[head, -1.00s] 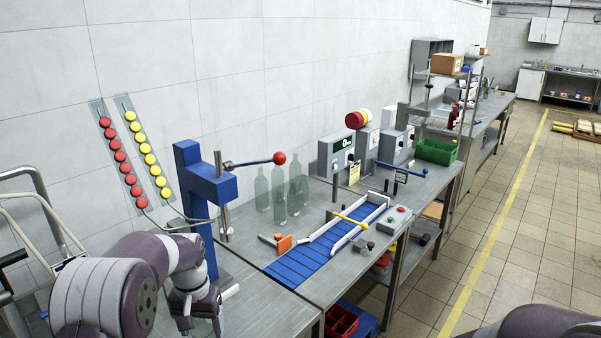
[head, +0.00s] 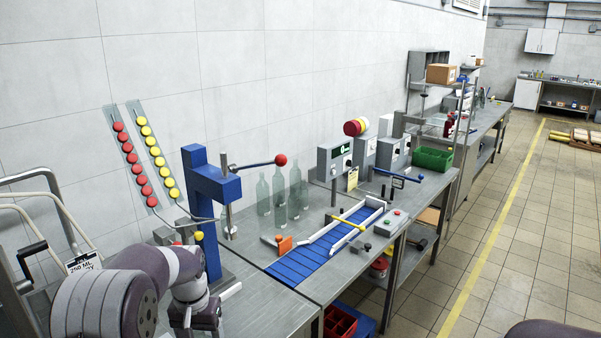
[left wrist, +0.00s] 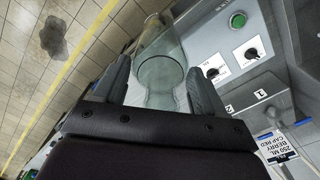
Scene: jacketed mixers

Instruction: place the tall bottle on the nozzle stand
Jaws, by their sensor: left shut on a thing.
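My left gripper (left wrist: 160,88) is shut on a clear greenish glass bottle (left wrist: 158,62), held between the two dark fingers in the left wrist view. In the head view my left arm comes in at the lower left; its fingers and the held bottle are not clearly visible there. The blue stand (head: 213,185) rises just beyond my left wrist. It has a lever with a red ball (head: 280,160) and a metal nozzle (head: 229,222) hanging from its arm. Its base is partly hidden by my arm. My right gripper is out of view; only part of that arm shows at lower right.
Several clear bottles (head: 280,192) stand on the bench right of the blue stand.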

